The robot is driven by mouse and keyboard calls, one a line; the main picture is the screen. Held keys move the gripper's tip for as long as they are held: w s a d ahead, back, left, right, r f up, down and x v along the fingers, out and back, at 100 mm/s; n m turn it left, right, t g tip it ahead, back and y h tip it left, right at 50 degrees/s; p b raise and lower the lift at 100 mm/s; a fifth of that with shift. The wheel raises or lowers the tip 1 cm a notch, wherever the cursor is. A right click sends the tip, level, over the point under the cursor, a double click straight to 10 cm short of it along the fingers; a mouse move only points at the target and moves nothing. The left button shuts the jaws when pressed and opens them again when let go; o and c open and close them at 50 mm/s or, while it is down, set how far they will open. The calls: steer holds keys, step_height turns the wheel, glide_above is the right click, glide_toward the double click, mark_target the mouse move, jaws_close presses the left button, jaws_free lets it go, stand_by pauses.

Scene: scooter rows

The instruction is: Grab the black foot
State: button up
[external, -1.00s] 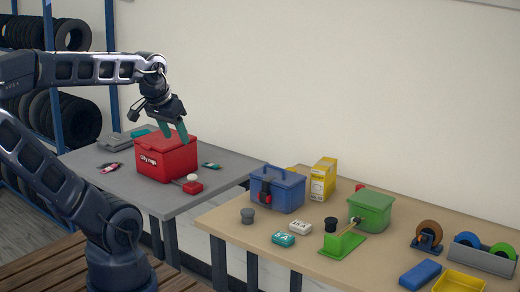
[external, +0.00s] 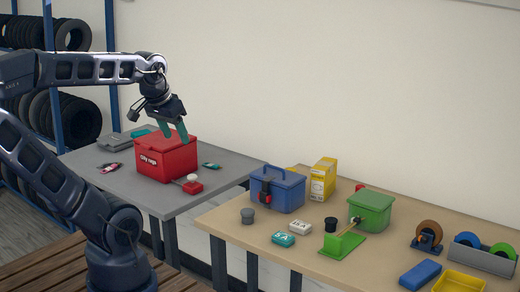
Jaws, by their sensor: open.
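A small black round piece (external: 331,225), which looks like the black foot, stands on the tan table between a white block and a green stand. A similar dark grey round piece (external: 247,215) stands at that table's left end. My gripper (external: 174,130) has teal fingers, spread apart and empty. It points down over the red box, on the other table, well left of the black piece. I cannot tell whether the fingertips touch the box lid.
The red box (external: 167,158) is on the grey table (external: 190,207). On the tan table (external: 225,225) are a blue box (external: 277,190), yellow carton (external: 323,179), green box (external: 371,210), green stand (external: 343,245), white block (external: 300,227) and teal block (external: 283,239). Tape rolls stand at right.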

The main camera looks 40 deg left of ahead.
steer(key=shift+o, duration=0.5)
steer(key=n+g+h, duration=0.2)
steer(key=n+h, duration=0.2)
steer(key=n, duration=2)
glide_above(331, 220)
steer(key=s+a, duration=0.2)
steer(key=a, duration=0.1)
step_height(331, 220, down, 26)
steer(key=shift+x, duration=4.85)
steer(key=shift+a, duration=0.15)
